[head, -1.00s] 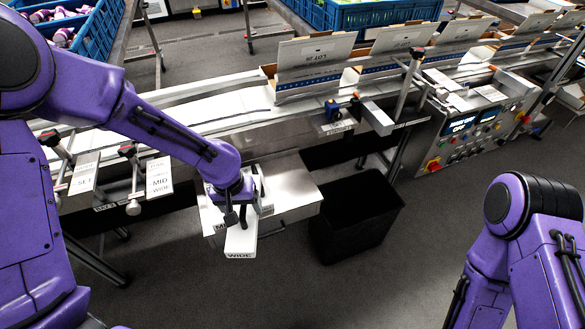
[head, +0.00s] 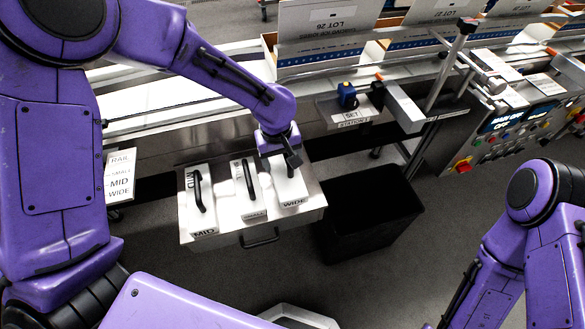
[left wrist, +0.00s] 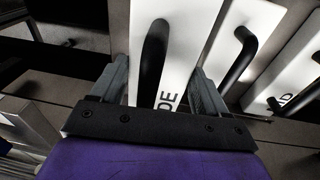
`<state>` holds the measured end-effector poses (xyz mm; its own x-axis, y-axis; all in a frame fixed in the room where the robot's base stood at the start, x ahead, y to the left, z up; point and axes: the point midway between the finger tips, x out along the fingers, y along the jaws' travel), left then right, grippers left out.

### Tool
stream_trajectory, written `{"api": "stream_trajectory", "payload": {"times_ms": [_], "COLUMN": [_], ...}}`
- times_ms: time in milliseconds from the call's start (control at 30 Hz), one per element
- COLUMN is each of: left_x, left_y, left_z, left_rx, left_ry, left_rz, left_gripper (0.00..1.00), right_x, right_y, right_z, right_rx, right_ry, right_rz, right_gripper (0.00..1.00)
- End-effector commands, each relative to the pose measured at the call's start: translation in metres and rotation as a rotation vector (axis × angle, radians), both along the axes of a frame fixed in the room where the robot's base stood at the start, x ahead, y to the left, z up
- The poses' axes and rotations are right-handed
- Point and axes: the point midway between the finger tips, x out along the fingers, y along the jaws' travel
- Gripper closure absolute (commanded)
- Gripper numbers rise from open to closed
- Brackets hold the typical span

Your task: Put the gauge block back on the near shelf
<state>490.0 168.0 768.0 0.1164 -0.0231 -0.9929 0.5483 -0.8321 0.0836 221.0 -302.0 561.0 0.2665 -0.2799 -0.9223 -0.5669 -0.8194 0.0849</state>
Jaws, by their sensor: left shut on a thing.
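The white gauge block marked WIDE (head: 291,188) is at the right end of the near shelf (head: 225,226), a metal shelf below the conveyor. My left gripper (head: 290,160) is above it, shut on the block. In the left wrist view, the fingers of my left gripper (left wrist: 158,80) lie on both sides of the white WIDE block (left wrist: 180,50) and its black handle (left wrist: 151,55). I cannot tell whether its underside touches the shelf. Only my right arm shows, at the right edge; its gripper is out of view.
The MID block (head: 199,205) and SMALL block (head: 249,190), both white with black handles, sit to the left on the shelf. A black bin (head: 368,212) stands right of it. A rail label card (head: 120,176) hangs at left. The conveyor (head: 190,92) carries open cartons (head: 330,60).

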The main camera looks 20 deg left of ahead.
Motion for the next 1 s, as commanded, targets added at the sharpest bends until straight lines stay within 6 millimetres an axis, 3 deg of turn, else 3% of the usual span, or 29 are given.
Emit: {"api": "stream_trajectory", "payload": {"times_ms": [100,200,333,500,700,733,800,1000], "left_x": [0.012,0.018,0.023,0.022,0.02,0.019,0.019,0.021], "left_y": [-0.012,-0.017,-0.022,-0.022,-0.022,-0.021,-0.021,-0.022], "left_z": [-0.02,-0.026,-0.035,-0.064,-0.068,-0.07,-0.069,-0.066], "left_rx": [-0.001,-0.001,-0.001,0.0,0.002,0.002,0.002,0.0], "left_ry": [-0.002,-0.003,-0.003,-0.001,0.004,0.007,0.005,0.001], "left_rz": [-0.003,-0.003,-0.005,-0.005,-0.006,-0.006,-0.006,-0.006], "left_gripper": [1.0,1.0,1.0,1.0,1.0,0.15,0.0,0.0], "right_x": [0.0,0.0,0.0,0.0,0.0,0.0,0.0,0.0], "right_y": [0.0,0.0,0.0,0.0,0.0,0.0,0.0,0.0], "right_z": [-0.003,-0.003,-0.004,-0.007,-0.007,-0.008,-0.008,-0.007], "right_rx": [0.0,0.0,0.0,0.0,0.0,0.0,0.0,0.0], "right_ry": [0.0,0.0,0.0,0.0,0.0,0.0,0.0,0.0], "right_rz": [0.0,0.0,0.0,0.0,0.0,0.0,0.0,0.0], "right_gripper": [0.57,0.57,0.57,0.57,0.57,0.57,0.57,0.57]}}
